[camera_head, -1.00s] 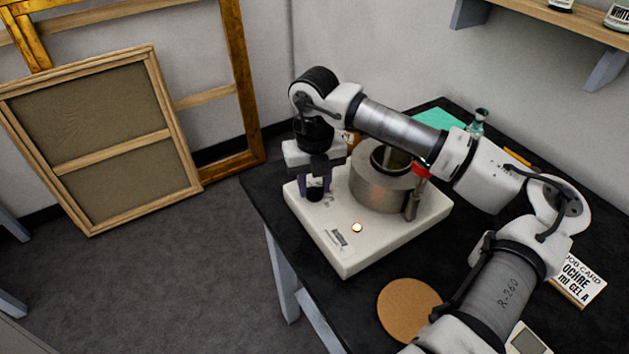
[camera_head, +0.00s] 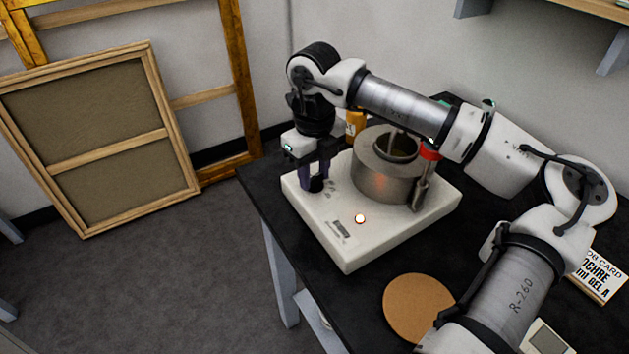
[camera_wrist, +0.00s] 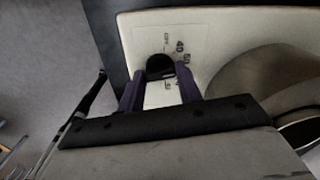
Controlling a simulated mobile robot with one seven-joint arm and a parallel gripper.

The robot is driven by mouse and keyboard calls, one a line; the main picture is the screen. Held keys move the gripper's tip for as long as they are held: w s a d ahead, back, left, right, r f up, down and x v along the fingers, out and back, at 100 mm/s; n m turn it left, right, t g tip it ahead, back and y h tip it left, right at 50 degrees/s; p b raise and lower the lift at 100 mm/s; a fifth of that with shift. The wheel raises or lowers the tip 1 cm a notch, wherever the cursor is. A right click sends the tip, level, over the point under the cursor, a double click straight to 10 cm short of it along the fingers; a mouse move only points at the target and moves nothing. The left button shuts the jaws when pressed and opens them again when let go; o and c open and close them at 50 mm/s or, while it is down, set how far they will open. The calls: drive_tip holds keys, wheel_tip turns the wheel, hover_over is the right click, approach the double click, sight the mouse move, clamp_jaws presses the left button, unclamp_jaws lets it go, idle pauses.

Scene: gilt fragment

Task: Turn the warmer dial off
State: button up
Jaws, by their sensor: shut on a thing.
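The warmer (camera_head: 383,238) is a cream-white base on the black table, with a round metal pot holder (camera_head: 385,180) on top. Its dial (camera_head: 316,184) is a small black knob on the left part of the base; it also shows in the wrist view (camera_wrist: 160,66), with printed numbers beside it. My gripper (camera_head: 315,182) points down at the dial and is shut on it, one purple finger on each side. In the wrist view the fingers (camera_wrist: 160,84) reach the dial's near part. An orange-white indicator lamp (camera_head: 360,219) glows on the base. Which mark the dial points to is unclear.
A cork mat (camera_head: 418,307) lies at the table's front. An amber bottle (camera_head: 355,124) stands behind the warmer. Framed canvases (camera_head: 100,140) lean on the wall at left. A red-topped clamp stands beside the pot.

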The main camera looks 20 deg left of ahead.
sight(314, 177)
drive_tip(key=n+b, duration=0.3)
drive_tip(key=n, duration=0.3)
drive_tip(key=n+b, duration=0.1)
drive_tip(key=n, duration=0.5)
drive_tip(key=shift+n+b, duration=0.35)
drive_tip(key=shift+n, duration=0.05)
idle(0.3)
drive_tip(key=o, duration=1)
wheel_tip(314, 177, up, 14)
drive_tip(key=shift+f, duration=0.1)
idle(0.3)
